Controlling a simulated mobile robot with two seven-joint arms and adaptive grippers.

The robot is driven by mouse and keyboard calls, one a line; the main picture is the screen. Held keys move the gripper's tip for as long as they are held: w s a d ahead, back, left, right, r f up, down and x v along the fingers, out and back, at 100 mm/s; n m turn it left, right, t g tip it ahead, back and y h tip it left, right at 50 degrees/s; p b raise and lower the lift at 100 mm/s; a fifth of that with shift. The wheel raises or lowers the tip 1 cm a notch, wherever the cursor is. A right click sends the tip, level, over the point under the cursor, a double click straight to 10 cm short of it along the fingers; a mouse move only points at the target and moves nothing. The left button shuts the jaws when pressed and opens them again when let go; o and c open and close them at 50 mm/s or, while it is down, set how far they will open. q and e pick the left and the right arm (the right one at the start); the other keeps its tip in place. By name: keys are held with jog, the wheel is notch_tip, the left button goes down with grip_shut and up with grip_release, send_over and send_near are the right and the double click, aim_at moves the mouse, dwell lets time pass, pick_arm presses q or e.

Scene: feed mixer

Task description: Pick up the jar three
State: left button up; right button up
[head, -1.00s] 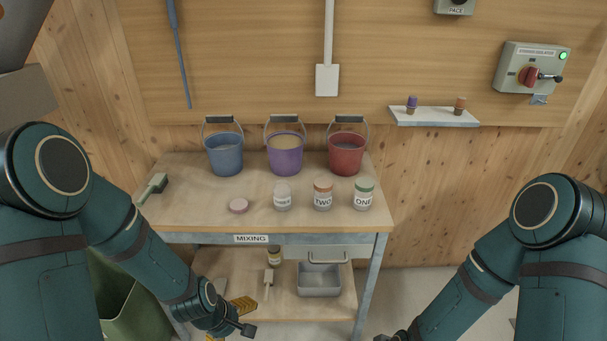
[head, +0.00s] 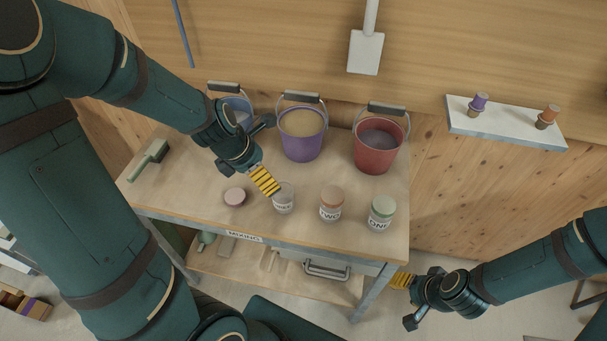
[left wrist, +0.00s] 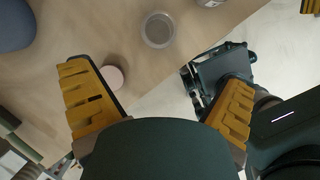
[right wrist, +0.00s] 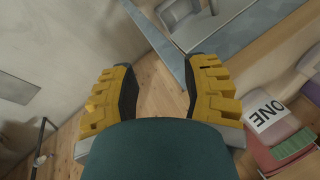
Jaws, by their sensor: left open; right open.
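Jar three (head: 284,199) stands upright on the workbench, open-topped and clear; it also shows from above in the left wrist view (left wrist: 158,30). A pink lid (head: 235,197) lies on the bench to its left and also shows in the left wrist view (left wrist: 112,77). My left gripper (head: 265,181) is open, with one yellow finger just left of the jar's rim in the head view. In the left wrist view the jar lies beyond the fingertips, not between them. My right gripper (head: 402,301) is open and empty, low beside the bench's right end.
Jar two (head: 331,204) with an orange lid and jar one (head: 382,213) with a green lid stand right of jar three. Behind are blue (head: 233,110), purple (head: 303,136) and red (head: 378,150) buckets. A brush (head: 149,160) lies at the bench's left.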

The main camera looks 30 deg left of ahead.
aim_at(283, 192)
pick_arm(q)
jog(key=b+x, duration=0.5)
jog(key=x, duration=0.2)
jog(key=shift+w+f, duration=0.1)
jog(key=shift+f, duration=0.2)
jog(key=b+x, duration=0.2)
jog(key=x, duration=0.3)
jog(key=shift+a+b, duration=0.1)
jog(key=shift+b, duration=0.3)
jog(key=shift+w+f, duration=0.2)
jog(key=shift+f, duration=0.15)
pick_arm(e)
notch_tip(283, 192, down, 8)
jog(key=s, duration=0.2)
jog(key=shift+a+g, duration=0.25)
jog(key=shift+g, duration=0.05)
pick_arm(q)
jog(key=c, duration=1.3)
